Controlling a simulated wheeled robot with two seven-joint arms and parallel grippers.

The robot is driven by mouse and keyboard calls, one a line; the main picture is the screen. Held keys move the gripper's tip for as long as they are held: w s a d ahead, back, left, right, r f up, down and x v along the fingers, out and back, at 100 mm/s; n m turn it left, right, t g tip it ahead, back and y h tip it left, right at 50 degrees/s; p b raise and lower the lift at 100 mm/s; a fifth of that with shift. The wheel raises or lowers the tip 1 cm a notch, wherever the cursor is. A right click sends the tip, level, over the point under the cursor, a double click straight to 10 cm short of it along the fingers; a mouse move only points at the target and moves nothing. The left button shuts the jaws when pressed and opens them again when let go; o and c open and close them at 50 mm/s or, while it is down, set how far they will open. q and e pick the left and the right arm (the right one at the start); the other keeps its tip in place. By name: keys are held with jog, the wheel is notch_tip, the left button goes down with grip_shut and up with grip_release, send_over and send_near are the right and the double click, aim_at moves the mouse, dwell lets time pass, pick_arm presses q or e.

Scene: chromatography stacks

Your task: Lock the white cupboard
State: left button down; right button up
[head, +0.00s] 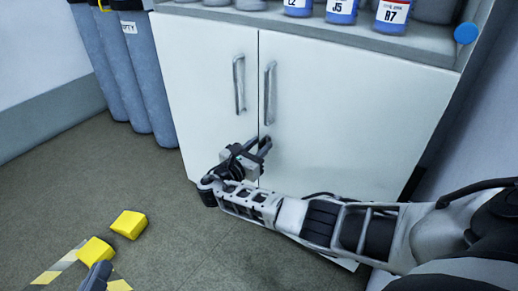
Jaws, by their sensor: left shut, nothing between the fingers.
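The white cupboard (345,110) stands in front of me with both doors closed, meeting at a thin vertical seam. Each door has a metal bar handle: the left one (239,84) and the right one (269,94). My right gripper (262,146) is at the seam, below the handles, its fingers close to or touching the door fronts. It hides that part of the seam, and no lock or key can be made out. Whether its fingers hold anything is unclear. My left gripper (97,276) shows only as a grey tip at the bottom left, shut and empty, away from the cupboard.
Blue-labelled bottles (341,11) stand on the grey top (300,28) of the cupboard. A blue ball (466,33) is at its right end. Grey cylinders (143,80) stand to the left. Two yellow blocks (129,224) and striped tape (58,265) lie on the floor.

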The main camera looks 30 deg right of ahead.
jog(key=shift+d, duration=0.2)
grip_shut()
pick_arm(q)
jog(key=shift+r, duration=0.35)
